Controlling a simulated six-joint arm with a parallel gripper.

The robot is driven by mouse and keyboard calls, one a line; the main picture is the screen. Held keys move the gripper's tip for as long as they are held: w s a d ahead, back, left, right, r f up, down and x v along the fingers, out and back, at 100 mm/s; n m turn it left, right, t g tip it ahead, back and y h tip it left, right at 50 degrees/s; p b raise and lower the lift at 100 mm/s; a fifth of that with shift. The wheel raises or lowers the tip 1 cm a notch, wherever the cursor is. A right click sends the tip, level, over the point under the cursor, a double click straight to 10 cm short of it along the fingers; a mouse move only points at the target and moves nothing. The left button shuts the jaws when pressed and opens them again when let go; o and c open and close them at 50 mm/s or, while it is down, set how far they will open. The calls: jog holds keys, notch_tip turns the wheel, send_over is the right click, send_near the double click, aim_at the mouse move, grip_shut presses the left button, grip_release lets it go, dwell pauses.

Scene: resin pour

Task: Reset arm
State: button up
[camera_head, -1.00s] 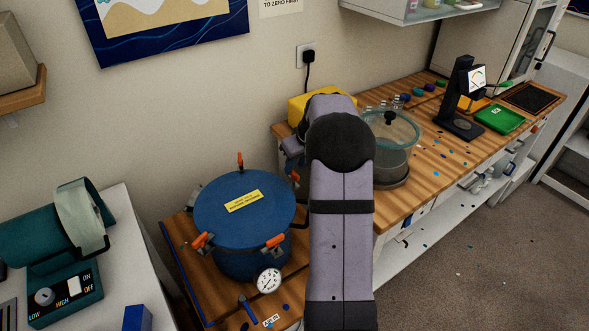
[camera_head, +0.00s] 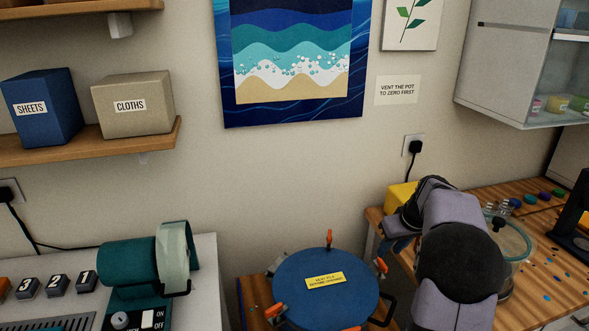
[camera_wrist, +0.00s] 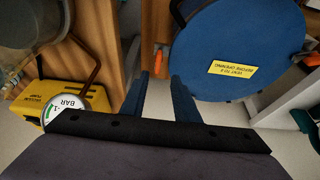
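My gripper (camera_wrist: 160,87) shows in the wrist view with its two blue fingers apart and nothing between them. In the head view my arm bends at the lower right and its far end is partly hidden behind its own links. The blue pressure pot (camera_head: 325,293) stands left of my arm, lid on, with orange clamps around its rim. In the wrist view the pot (camera_wrist: 215,50) lies just beyond the fingertips, to the right. I cannot tell how far the gripper is from it.
The yellow vacuum pump (camera_wrist: 48,92) with its gauge (camera_wrist: 64,105) is left of my gripper. A glass chamber (camera_head: 516,240) stands on the wooden bench (camera_head: 548,262) behind my arm. A teal tumbler machine (camera_head: 128,262) sits on the left table. Shelves and a cabinet hang above.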

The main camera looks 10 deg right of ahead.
jog(key=s+a+r+g+p, duration=0.1)
jog(key=s+a+r+p, duration=0.25)
jog(key=a, duration=0.45)
jog(key=s+a+r+g+p, duration=0.1)
jog(key=s+a+r+p, duration=0.3)
jog(key=a, duration=0.4)
jog(key=s+a+r+g+p, duration=0.1)
jog(key=s+a+p, duration=0.4)
jog(key=s, duration=0.4)
jog(key=s+a+r+g+p, duration=0.1)
jog(key=s+a+p, duration=0.4)
jog(key=s, duration=0.4)
jog(key=shift+a, duration=0.35)
jog(key=shift+f, duration=0.1)
